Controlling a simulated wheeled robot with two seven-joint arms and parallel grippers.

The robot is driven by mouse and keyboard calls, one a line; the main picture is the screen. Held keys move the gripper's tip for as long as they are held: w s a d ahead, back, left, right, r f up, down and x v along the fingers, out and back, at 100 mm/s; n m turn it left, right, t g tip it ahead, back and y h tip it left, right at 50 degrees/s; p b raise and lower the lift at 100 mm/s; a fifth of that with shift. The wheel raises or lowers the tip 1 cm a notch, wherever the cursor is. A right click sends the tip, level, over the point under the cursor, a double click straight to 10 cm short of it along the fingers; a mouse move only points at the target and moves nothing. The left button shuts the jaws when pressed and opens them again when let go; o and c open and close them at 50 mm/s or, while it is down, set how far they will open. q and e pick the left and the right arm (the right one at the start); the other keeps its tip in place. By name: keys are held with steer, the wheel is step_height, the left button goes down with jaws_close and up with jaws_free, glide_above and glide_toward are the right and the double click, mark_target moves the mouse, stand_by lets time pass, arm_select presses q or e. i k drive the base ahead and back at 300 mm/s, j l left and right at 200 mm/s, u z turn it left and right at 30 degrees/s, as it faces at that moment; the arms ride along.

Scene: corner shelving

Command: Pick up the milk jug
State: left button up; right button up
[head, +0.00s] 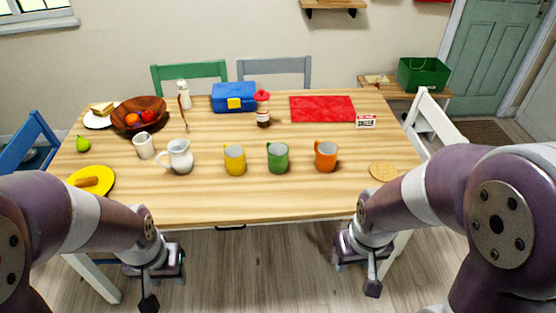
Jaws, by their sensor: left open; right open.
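The milk jug (180,157) is a white pitcher with its handle to the left. It stands upright on the wooden table (300,195), left of the middle. My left gripper (149,300) hangs low in front of the table's near edge, below and apart from the jug; it is open and empty. My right gripper (372,287) hangs low in front of the table further right, far from the jug; it is open and empty.
A white cup (144,146) stands close left of the jug. Yellow (235,160), green (278,158) and orange (326,157) mugs stand to the right. A fruit bowl (137,113) is behind, a yellow plate (100,181) front left. The table's front middle is clear.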

mark_target(182, 158)
steer(key=i+j+z, duration=0.35)
steer(key=j, duration=0.3)
steer(key=i+j+z, duration=0.15)
steer(key=j, duration=0.15)
steer(key=i+j+z, duration=0.2)
steer(key=j, duration=0.2)
steer(key=j+z, duration=0.15)
steer(key=j, duration=0.2)
steer(key=i+j+z, duration=0.2)
steer(key=j, duration=0.2)
steer(key=k, duration=0.05)
